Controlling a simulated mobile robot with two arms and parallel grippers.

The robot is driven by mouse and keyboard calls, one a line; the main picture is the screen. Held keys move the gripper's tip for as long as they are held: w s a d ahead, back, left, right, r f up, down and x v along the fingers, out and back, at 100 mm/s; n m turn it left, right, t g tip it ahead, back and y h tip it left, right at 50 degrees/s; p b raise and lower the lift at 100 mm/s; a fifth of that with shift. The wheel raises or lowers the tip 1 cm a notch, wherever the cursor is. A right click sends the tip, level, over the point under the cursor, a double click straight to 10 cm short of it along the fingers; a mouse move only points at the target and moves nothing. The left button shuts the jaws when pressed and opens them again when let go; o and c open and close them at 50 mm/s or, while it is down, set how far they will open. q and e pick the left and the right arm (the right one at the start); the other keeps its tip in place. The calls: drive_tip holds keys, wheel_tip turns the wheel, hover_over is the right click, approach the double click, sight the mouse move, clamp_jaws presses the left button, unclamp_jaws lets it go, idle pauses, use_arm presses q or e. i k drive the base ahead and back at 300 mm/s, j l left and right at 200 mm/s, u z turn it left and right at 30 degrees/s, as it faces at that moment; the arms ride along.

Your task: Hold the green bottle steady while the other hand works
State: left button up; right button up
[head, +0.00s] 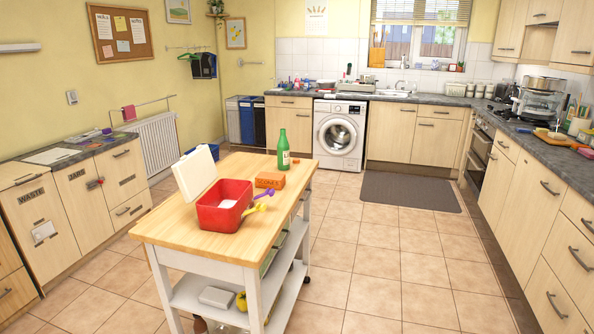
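The green bottle (283,151) stands upright on the wooden top of the kitchen island, at its far right corner. It has a pale label and nothing touches it. An orange box marked "SCONES" (270,180) lies just in front of it. Neither of my grippers shows in the head view, so I cannot see whether they are open or shut.
On the island top (166,230) are a red tub (224,212) with its white lid raised, and purple and yellow scoops (258,203). A counter with a washing machine (339,135) runs along the back. Open tiled floor (400,260) lies right of the island.

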sight(283, 145)
drive_tip(key=i+j, duration=0.1)
drive_tip(key=i, duration=0.9)
drive_tip(key=u, duration=0.2)
drive_tip(key=i+l+u, duration=0.15)
drive_tip(key=u, duration=0.2)
drive_tip(key=i+l+u, duration=0.1)
drive_tip(key=l+u, duration=0.15)
drive_tip(key=u, duration=0.15)
drive_tip(key=l+u, duration=0.35)
drive_tip(key=i+l+u, duration=0.2)
drive_tip(key=l, duration=0.95)
drive_tip(key=l+u, duration=0.2)
drive_tip(key=l, duration=0.95)
